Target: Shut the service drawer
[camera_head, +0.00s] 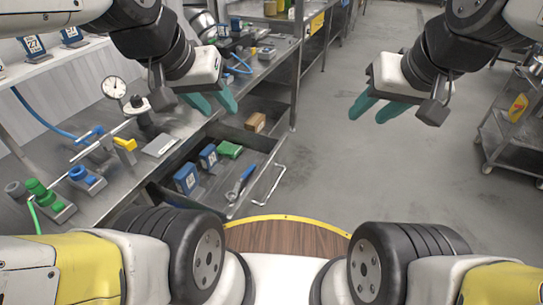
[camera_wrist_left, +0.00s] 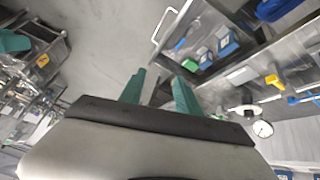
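The service drawer (camera_head: 213,189) stands pulled out from under the workbench on the left. Its bar handle (camera_head: 269,186) faces the open floor. The drawer holds blue boxes (camera_head: 187,178), a green item (camera_head: 230,149), a brown box (camera_head: 255,122) and a blue-handled tool (camera_head: 240,181). My left gripper (camera_head: 211,104) is open and empty, above the bench edge and apart from the drawer. In the left wrist view its teal fingers (camera_wrist_left: 160,92) are spread, with the handle (camera_wrist_left: 164,25) beyond them at the top. My right gripper (camera_head: 378,109) is open and empty over the floor.
The workbench (camera_head: 160,144) carries a dial gauge (camera_head: 114,88), green and blue fittings (camera_head: 40,191) and a blue hose (camera_head: 45,122). A metal cart (camera_head: 510,147) stands at the right. The grey floor (camera_head: 330,165) between them is clear.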

